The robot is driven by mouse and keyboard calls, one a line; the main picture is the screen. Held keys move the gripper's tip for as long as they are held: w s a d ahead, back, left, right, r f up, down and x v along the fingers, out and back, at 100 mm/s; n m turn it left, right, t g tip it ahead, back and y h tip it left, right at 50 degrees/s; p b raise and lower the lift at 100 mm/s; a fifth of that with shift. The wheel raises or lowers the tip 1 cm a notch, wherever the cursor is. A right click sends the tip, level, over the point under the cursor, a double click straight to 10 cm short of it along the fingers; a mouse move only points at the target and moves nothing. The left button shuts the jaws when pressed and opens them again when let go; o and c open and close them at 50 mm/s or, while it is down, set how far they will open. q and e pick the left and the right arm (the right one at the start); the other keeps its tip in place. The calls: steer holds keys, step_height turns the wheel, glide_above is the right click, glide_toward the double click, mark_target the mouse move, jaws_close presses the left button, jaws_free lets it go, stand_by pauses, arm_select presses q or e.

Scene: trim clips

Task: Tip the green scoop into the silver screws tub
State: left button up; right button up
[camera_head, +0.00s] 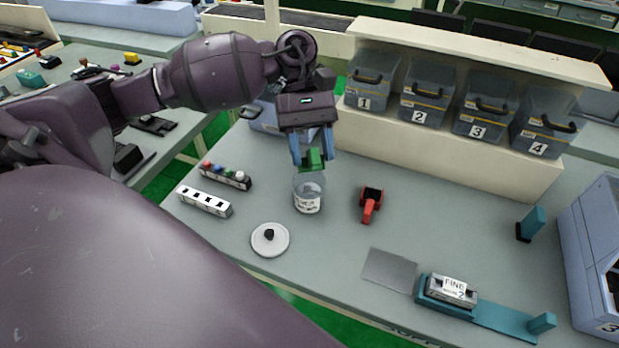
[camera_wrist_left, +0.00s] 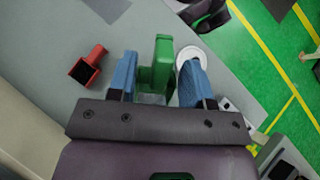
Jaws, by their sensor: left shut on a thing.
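The green scoop (camera_head: 314,160) is held between the blue fingers of my left gripper (camera_head: 312,150). My left gripper is shut on it, pointing down. In the left wrist view the green scoop (camera_wrist_left: 160,62) also sits between the two fingers (camera_wrist_left: 155,82). A clear round tub (camera_head: 309,190) with a white label stands on the bench just below the scoop. Its label is too small to read, and I cannot tell what it holds. The scoop is over the tub's far rim; its exact tilt is unclear. My right gripper is not in view.
A white lid (camera_head: 269,241) with a black knob lies in front of the tub. A red scoop (camera_head: 370,203) lies to the right. A white block with holes (camera_head: 205,201) and a rack of coloured knobs (camera_head: 226,176) stand left. Numbered bins (camera_head: 423,104) line the back.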

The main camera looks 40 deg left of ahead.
mark_target(316, 163)
arm_select(q)
steer(key=shift+s+d+f+t+y, duration=0.4)
steer(key=shift+t+y, duration=0.2)
steer(key=shift+y, duration=0.2)
steer(key=shift+s+d+f+t+y+b, duration=0.15)
steer(key=shift+s+d+t+y+b, duration=0.15)
steer(key=shift+t+y+b, duration=0.15)
steer(key=shift+s+d+f+t+y+b, duration=0.3)
steer(key=shift+d+t+y+b, duration=0.1)
steer(key=shift+t+y, duration=0.3)
steer(key=shift+s+d+f+y, duration=0.1)
steer(key=shift+d+y, duration=0.05)
steer(key=shift+y, duration=0.2)
steer(key=shift+t, duration=0.25)
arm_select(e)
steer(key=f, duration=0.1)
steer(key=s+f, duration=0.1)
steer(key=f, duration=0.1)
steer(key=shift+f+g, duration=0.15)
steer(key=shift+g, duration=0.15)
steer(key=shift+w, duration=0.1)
arm_select(q)
steer(key=shift+r+t+y, duration=0.7)
steer(key=shift+r+y, duration=0.1)
steer(key=shift+r, duration=0.4)
steer(key=shift+r+t+y, duration=0.4)
steer(key=shift+r+y, duration=0.1)
steer(key=shift+r, duration=0.25)
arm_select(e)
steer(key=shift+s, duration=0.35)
